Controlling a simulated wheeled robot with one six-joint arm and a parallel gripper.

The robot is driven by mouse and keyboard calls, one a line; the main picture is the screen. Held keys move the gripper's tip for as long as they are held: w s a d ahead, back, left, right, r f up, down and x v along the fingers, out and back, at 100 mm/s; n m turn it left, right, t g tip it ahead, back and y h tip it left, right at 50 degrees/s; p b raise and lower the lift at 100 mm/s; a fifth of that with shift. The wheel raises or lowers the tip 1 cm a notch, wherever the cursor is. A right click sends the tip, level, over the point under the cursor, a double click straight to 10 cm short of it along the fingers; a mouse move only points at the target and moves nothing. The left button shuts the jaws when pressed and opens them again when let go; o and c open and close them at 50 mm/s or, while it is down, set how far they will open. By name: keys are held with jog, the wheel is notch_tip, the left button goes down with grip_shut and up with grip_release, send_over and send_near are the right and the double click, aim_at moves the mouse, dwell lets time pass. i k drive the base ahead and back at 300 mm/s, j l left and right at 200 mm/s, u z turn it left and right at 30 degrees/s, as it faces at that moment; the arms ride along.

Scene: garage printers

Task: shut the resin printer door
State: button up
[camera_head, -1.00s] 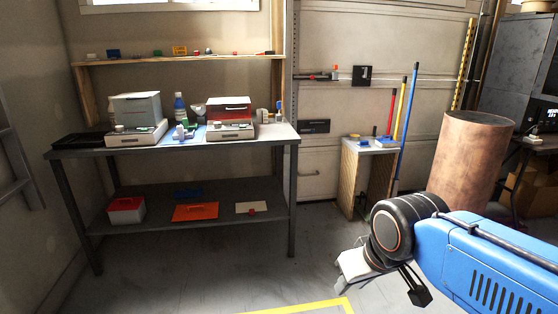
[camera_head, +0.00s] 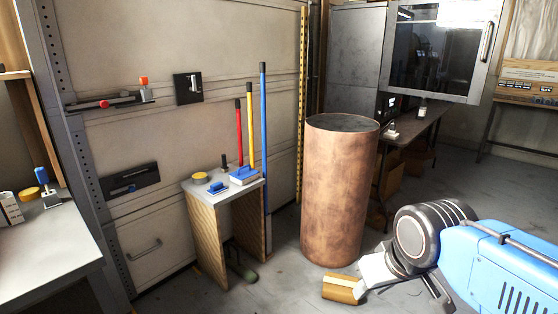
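The resin printer (camera_head: 354,55) is a tall grey cabinet at the upper right, on a dark table. Its door (camera_head: 393,60) has a grey frame, a dark glass pane and an upright handle (camera_head: 487,41) at its right edge. The door appears swung out from the cabinet, past the table. A small lit display shows below it. My gripper (camera_head: 405,285) is at the lower right, in the foreground, well apart from the door. My wrist and the frame's lower edge hide much of it, so its opening cannot be told.
A tall copper-brown drum (camera_head: 338,195) stands between the small stand (camera_head: 228,225) and the printer's table (camera_head: 420,135). A yellowish block (camera_head: 341,288) shows near my gripper. A white-topped bench (camera_head: 45,250) is at left. Open floor lies at the right, beyond my arm.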

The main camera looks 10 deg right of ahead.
aim_at(436, 50)
jog(key=i+z, duration=0.8)
jog(key=i+j+z, duration=0.25)
jog(key=z, duration=0.2)
